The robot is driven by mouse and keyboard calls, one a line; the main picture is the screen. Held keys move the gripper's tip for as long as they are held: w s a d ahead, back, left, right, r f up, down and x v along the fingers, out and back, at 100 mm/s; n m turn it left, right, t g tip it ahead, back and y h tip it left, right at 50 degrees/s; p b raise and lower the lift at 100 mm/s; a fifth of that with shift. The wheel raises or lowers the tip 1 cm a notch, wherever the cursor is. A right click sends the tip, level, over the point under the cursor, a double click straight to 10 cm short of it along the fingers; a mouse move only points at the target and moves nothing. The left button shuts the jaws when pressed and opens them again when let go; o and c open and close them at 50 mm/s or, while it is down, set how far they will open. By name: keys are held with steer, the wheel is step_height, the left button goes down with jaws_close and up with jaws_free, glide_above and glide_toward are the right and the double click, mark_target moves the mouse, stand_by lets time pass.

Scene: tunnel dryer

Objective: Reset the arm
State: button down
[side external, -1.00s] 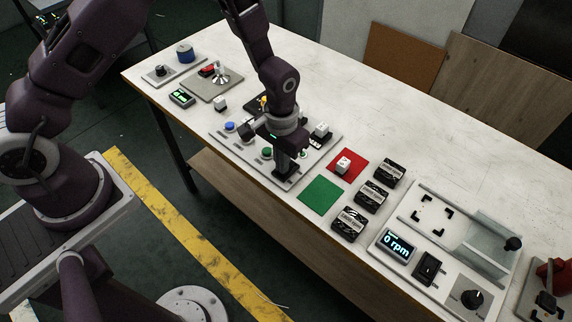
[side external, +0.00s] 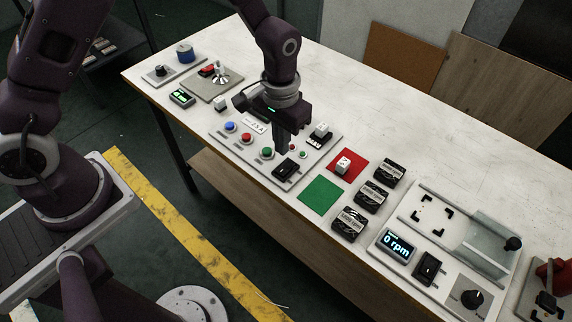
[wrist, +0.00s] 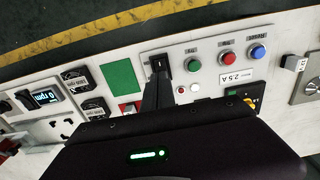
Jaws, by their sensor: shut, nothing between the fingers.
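My gripper (side external: 280,150) is shut and empty, pointing down above the white button panel (side external: 217,137). In the wrist view its fingers (wrist: 157,82) appear beside a black rocker switch (wrist: 162,64). That switch also shows in the side view (side external: 286,170), just in front of the fingertips, which look apart from it. A blue button (side external: 230,127), a red button (side external: 247,138) and a green button (side external: 267,153) stand in a row on the panel. In the wrist view the blue button (wrist: 259,53) has a "Reset" label. A plate reading "2.5 A" (wrist: 238,79) is partly beside my gripper.
A green square (side external: 320,195) and a red square (side external: 350,157) with a white block lie right of the panel.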

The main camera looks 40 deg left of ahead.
steer(key=shift+r, duration=0.1)
steer(key=s+a+r+t, duration=0.1)
steer(key=s+a+r, duration=0.15)
steer(key=r, duration=0.65)
steer(key=s+a+r+t, duration=0.2)
steer(key=s+r, duration=0.1)
steer(key=r, duration=0.6)
steer(key=s+a+r+t, duration=0.1)
steer(key=s+a+r, duration=0.1)
steer(key=s, duration=0.6)
steer(key=s+a+r+t, duration=0.1)
steer(key=s+a+r, duration=0.1)
steer(key=s+r, duration=0.3)
steer(key=s, duration=0.2)
steer(key=shift+s+a+t, duration=0.2)
steer(key=shift+s+t, duration=0.1)
steer(key=shift+s, duration=0.1)
